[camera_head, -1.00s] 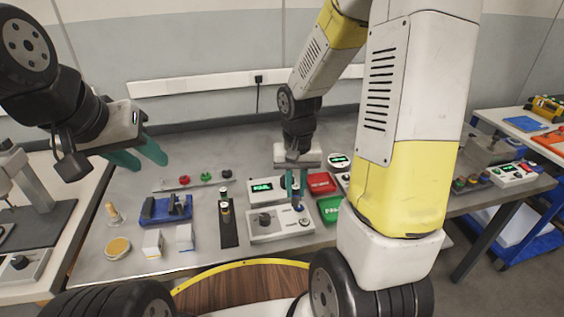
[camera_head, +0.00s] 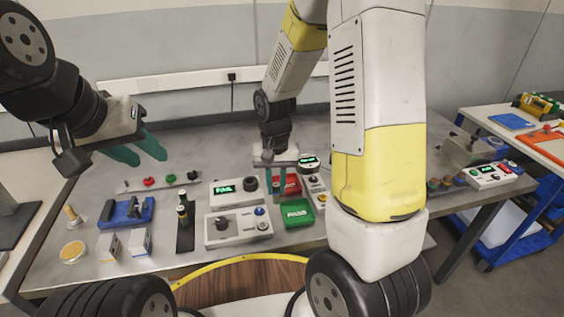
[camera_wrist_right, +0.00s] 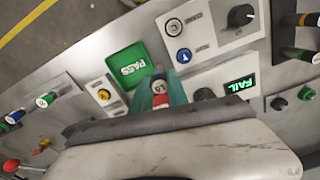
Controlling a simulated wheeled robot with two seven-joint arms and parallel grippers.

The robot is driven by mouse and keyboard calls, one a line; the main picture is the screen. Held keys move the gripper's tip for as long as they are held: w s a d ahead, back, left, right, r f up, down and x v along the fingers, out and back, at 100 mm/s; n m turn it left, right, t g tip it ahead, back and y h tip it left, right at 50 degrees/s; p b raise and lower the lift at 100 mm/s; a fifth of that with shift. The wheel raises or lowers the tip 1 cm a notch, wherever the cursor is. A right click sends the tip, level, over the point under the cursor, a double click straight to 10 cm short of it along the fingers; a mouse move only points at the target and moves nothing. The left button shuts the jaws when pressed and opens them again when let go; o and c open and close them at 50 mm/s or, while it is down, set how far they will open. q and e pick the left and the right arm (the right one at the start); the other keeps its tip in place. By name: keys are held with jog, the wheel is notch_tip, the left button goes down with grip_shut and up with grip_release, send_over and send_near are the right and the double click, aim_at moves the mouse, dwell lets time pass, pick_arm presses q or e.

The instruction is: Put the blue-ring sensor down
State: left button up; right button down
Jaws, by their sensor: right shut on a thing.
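The red tray is mostly hidden by my gripper there. The tester (camera_head: 238,228), with a black knob and a blue button, stands left of my right gripper. The display box (camera_head: 229,189) behind it reads FAIL in the wrist view. My left gripper (camera_head: 139,153) is open and empty above the left bench.
A black stand (camera_head: 186,236) with upright sensors is left of the tester. A blue fixture (camera_head: 126,212), small boxes (camera_head: 139,241) and a button strip (camera_head: 160,182) lie further left. A small panel (camera_head: 316,190) stands right of the trays. More devices are at the right end.

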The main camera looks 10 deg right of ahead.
jog(key=shift+w+d+f, duration=0.8)
jog(key=shift+w+d, duration=0.15)
jog(key=shift+w, duration=0.95)
jog(key=shift+w+d+f, duration=0.75)
jog(key=shift+w+d, duration=0.15)
jog(key=shift+w, duration=0.95)
jog(key=shift+w+d+f, duration=0.8)
jog(key=shift+w+d, duration=0.15)
jog(key=shift+w, duration=0.95)
jog(key=shift+f, duration=0.1)
jog(key=c, duration=1.3)
grip_release()
